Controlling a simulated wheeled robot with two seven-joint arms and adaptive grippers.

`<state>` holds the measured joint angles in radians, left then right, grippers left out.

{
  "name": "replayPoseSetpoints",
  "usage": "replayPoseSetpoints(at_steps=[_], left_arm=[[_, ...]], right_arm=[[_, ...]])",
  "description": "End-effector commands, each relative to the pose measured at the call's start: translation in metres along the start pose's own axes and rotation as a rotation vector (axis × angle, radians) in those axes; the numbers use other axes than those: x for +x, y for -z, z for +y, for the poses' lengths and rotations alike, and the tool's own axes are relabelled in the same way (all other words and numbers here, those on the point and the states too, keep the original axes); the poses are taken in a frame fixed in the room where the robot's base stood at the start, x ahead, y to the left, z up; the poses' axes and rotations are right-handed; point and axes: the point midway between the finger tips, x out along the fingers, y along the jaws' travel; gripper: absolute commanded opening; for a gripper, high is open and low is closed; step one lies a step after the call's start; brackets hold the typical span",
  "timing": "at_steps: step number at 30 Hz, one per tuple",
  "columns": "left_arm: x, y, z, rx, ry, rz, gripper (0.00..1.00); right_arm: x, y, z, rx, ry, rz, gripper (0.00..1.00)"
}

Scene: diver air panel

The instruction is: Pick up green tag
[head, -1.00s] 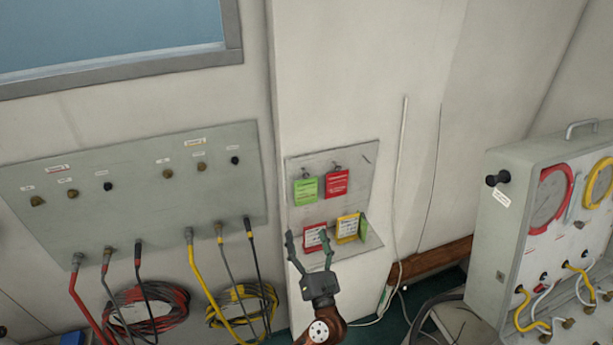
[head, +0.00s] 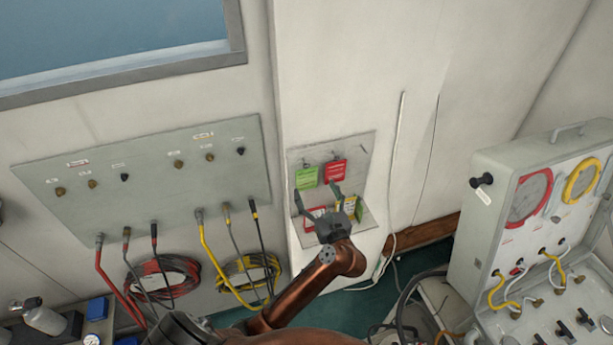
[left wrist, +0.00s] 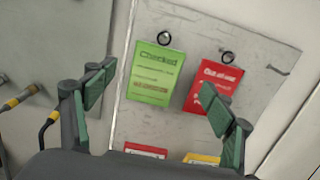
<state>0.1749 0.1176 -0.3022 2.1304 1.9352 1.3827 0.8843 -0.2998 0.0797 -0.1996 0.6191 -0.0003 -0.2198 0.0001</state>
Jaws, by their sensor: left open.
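The green tag (head: 307,177) hangs from a hook at the upper left of the small grey tag board (head: 355,150). In the left wrist view the green tag (left wrist: 154,74) reads "Checked" and hangs by a ring beside a red tag (left wrist: 212,86). My left gripper (head: 317,196) is open and empty, below and in front of the two hanging tags. In the left wrist view its fingers (left wrist: 155,98) stand wide apart, one left of the green tag and one over the lower part of the red tag. My right gripper is not in view.
A red tag (head: 317,212) and a yellow tag (head: 349,203) sit on the board's lower ledge, partly hidden by my gripper. A grey hose panel (head: 140,185) is at the left. An open grey gauge case (head: 510,215) stands at the right.

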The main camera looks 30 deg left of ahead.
Motion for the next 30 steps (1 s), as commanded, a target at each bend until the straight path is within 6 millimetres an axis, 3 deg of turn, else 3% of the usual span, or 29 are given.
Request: replayPoseSetpoints(at_steps=[16, 25, 30], left_arm=[[0.054, 0.0, 0.005, 0.002, -0.003, -0.003, 0.77], [0.057, 0.003, 0.004, 0.001, -0.002, -0.001, 0.77], [0.057, 0.003, 0.005, 0.001, -0.002, -0.001, 0.65]], right_arm=[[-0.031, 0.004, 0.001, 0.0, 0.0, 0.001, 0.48], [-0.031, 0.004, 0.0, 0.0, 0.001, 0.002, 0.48], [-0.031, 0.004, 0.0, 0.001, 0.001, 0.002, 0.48]])
